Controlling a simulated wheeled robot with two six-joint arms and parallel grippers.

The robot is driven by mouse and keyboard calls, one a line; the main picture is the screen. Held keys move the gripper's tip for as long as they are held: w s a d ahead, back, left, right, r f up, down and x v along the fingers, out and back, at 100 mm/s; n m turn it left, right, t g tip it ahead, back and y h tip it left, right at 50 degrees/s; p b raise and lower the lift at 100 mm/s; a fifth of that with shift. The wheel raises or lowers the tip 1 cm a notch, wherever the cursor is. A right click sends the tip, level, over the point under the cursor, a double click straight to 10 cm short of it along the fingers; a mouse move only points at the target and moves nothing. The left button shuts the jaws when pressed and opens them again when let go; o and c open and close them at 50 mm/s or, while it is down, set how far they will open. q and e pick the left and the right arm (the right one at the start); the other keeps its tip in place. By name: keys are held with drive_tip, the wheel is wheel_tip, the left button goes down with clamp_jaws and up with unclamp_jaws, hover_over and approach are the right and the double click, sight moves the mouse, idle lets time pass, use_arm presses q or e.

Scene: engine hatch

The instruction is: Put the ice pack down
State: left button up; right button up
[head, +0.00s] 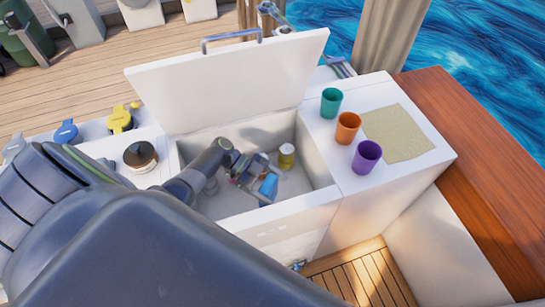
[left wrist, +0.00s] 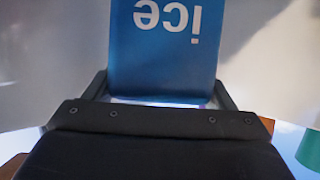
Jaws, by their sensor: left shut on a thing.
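The ice pack (head: 268,186) is a blue block with white "ice" lettering. It also fills the top middle of the left wrist view (left wrist: 167,55). My left gripper (head: 256,184) is shut on it, with a finger on each side. The gripper and ice pack are inside the open white hatch box (head: 225,205), near its middle. I cannot tell whether the ice pack touches the box floor. My right gripper is not in view.
The raised lid (head: 230,85) is behind. Green (head: 331,102), orange (head: 347,127) and purple (head: 366,156) cups stand on the right counter beside a beige cloth (head: 398,133).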

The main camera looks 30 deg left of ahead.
sight(273, 195)
use_arm(q)
drive_tip(key=shift+f+b, duration=0.45)
drive_tip(key=shift+f, duration=1.4)
drive_tip(key=shift+f+b, duration=0.6)
drive_tip(key=shift+b, duration=0.25)
drive_tip(key=o, duration=1.3)
drive_tip(key=shift+c, duration=0.2)
